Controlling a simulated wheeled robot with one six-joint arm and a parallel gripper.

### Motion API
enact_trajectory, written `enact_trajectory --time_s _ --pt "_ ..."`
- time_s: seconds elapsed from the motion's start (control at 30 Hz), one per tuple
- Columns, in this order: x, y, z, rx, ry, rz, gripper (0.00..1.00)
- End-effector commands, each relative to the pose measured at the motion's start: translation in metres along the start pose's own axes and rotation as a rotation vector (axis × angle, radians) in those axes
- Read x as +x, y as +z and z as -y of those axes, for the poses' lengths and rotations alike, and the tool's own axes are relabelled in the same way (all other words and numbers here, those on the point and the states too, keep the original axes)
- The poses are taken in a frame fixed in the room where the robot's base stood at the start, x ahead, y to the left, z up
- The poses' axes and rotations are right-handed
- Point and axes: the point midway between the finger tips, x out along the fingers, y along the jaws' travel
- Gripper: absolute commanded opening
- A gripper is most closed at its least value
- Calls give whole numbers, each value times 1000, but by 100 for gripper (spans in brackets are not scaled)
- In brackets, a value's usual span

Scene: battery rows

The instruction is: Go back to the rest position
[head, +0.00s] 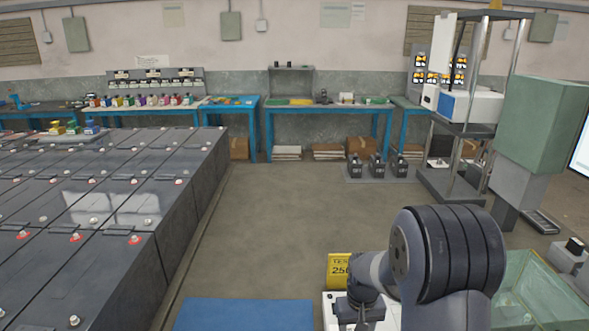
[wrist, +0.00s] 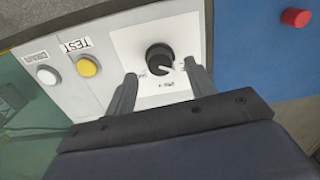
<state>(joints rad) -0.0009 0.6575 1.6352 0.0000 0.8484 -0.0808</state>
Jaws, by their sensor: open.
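In the wrist view, my gripper (wrist: 160,68) is open, with one dark finger on each side of a round black knob (wrist: 160,57). The knob sits on a white plate of a light grey panel (wrist: 110,80). I cannot tell whether the fingers touch the knob. A yellow button (wrist: 87,67) under a TEST label and a white button (wrist: 46,75) are left of it. In the head view, my arm reaches down at the lower right and hides most of the panel; the gripper's fingertips cannot be made out there.
A yellow sign (head: 340,269) stands behind my arm. A blue mat (head: 245,315) lies left of it. A greenish clear bin (head: 530,290) is at the right. Dark battery rows (head: 110,210) fill the left. The floor (head: 280,220) between is clear. Blue benches (head: 325,110) line the wall.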

Motion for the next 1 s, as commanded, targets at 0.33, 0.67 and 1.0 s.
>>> enact_trajectory --time_s 0.33,0.67,1.0 --pt "-71 -1 0 0 1 -6 52" --pt "-35 1 0 0 0 6 52" --pt "22 1 0 31 0 1 52"
